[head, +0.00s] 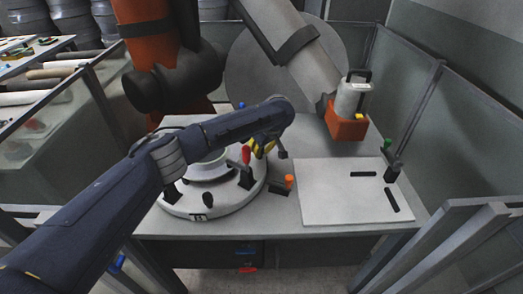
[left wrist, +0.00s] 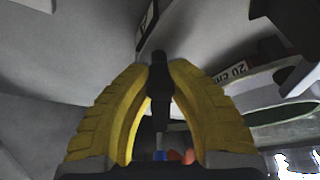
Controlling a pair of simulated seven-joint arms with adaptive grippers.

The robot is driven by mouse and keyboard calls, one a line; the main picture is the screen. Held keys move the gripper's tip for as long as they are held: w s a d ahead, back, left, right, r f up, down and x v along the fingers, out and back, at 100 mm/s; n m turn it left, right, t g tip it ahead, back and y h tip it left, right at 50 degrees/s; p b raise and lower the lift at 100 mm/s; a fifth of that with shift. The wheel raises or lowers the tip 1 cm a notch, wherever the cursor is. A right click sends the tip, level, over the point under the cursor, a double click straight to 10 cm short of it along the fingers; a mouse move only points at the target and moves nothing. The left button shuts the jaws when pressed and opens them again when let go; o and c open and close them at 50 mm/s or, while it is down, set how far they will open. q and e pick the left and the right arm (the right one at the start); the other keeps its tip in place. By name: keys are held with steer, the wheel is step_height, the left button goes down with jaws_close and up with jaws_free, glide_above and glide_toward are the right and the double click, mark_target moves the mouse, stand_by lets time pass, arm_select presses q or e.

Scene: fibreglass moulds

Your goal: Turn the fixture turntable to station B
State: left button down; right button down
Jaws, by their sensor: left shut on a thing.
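The fixture turntable (head: 225,203) is a pale round disc on the grey table, with a small label on its front rim and a white round mould on top. Its left part lies partly behind my left arm. My left gripper (head: 262,147) is over the right rear side of the turntable. In the left wrist view its yellow fingers (left wrist: 160,72) are closed around a slim black handle (left wrist: 158,92) with a thinner stem below it. I cannot read which station the turntable faces. My right gripper is not in view.
A red-topped clamp (head: 246,155) and an orange-topped post (head: 289,181) stand near the gripper. A white board (head: 335,205) with black slots lies to the right. An orange industrial robot (head: 150,40) and an orange-and-white tool (head: 348,125) are behind. Glass panels surround the table.

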arm_select(q)
steer(key=shift+w+a, duration=0.1)
steer(key=shift+a, duration=0.1)
steer(key=c, duration=1.4)
jaws_free()
steer(key=o, duration=0.3)
steer(key=shift+d, duration=0.1)
steer(key=v, duration=1.2)
